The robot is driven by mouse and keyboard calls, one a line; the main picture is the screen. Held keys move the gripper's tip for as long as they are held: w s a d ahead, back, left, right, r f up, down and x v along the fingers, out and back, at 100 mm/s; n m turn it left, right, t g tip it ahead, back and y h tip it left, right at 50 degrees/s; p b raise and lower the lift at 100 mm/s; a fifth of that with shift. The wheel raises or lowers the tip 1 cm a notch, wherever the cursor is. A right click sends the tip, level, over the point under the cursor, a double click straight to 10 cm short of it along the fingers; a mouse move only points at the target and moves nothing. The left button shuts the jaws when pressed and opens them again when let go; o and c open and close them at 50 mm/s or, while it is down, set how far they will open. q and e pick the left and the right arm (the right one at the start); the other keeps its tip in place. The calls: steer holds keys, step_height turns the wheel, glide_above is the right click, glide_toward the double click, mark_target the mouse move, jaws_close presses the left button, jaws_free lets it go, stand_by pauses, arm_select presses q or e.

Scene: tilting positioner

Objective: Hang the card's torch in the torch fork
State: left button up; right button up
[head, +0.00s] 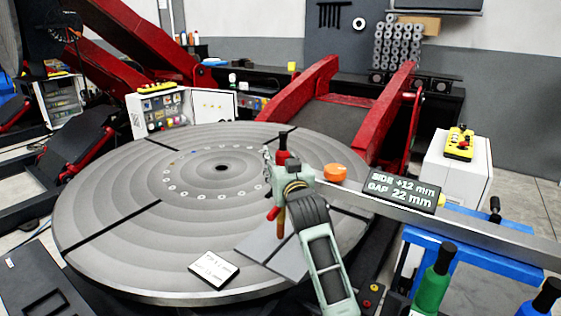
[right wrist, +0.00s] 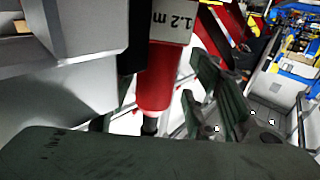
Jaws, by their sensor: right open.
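A red torch (head: 283,157) with a black top stands upright at the left end of a grey beam (head: 480,228), where the torch fork appears to be. In the right wrist view the red torch (right wrist: 160,78) is close and carries a tag ending "1.2 m". My right gripper (head: 280,190) is open right at the torch. It hides most of the fork, and I cannot tell if its fingers touch the torch. The white card (head: 214,268) lies on the round table's front edge; its print is small. My left gripper is not in view.
The grooved round table (head: 130,215) fills the middle left. A sign on the beam (head: 400,191) reads "SIDE +12 mm, GAP 22 mm". An orange knob (head: 335,172) sits on the beam. A green torch (head: 433,282) and a blue one (head: 540,301) stand at the lower right.

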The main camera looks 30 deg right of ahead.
steer(key=shift+d+f, duration=0.1)
steer(key=shift+f, duration=0.75)
steer(key=shift+s+a+f, duration=0.15)
steer(key=shift+s+a, duration=0.1)
steer(key=shift+s, duration=0.35)
steer(key=r+v, duration=0.1)
steer(key=v, duration=0.9)
steer(key=shift+s+a+r, duration=0.15)
steer(key=shift+s+r, duration=0.2)
steer(key=shift+s, duration=0.05)
